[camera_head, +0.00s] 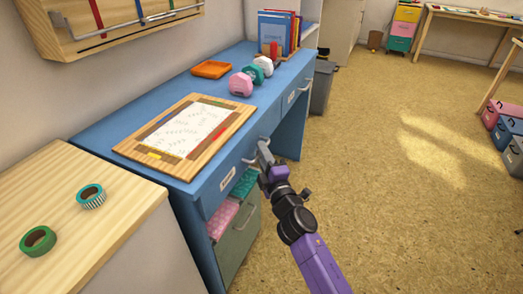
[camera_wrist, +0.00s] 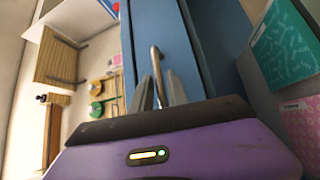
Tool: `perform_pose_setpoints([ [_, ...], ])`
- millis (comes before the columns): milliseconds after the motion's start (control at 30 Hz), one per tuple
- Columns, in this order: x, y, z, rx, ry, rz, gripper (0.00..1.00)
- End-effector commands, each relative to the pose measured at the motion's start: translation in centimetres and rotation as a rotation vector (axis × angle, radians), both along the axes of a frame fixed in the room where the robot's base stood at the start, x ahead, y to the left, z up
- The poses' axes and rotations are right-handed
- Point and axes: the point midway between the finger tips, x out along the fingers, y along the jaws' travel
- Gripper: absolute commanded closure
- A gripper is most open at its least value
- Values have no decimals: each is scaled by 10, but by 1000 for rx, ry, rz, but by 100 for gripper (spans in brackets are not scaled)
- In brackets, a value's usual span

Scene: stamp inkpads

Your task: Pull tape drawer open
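The blue desk's near drawer (camera_head: 212,194) has a pale label (camera_head: 228,178) and a curved metal handle (camera_head: 251,162). Its front looks flush with the desk. My gripper (camera_head: 264,152) is at this handle, in front of the drawer. In the wrist view, the grey handle (camera_wrist: 156,62) runs between my two fingers (camera_wrist: 160,88). The fingers stand apart, one on each side of the bar; firm contact cannot be made out. The drawer's inside and any tape in it are hidden.
Two tape rolls (camera_head: 38,241) sit on the wooden cabinet at left. A grey cabinet (camera_head: 238,240) stands below the drawer.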

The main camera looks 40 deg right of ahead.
Motion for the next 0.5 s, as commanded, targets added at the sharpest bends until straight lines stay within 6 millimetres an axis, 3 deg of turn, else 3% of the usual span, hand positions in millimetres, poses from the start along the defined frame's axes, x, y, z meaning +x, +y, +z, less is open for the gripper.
perform_pose_setpoints([
  [367,5,-3,1,0,0,0,80],
  [467,5,-3,1,0,0,0,100],
  [500,5,-3,0,0,0,1,100],
])
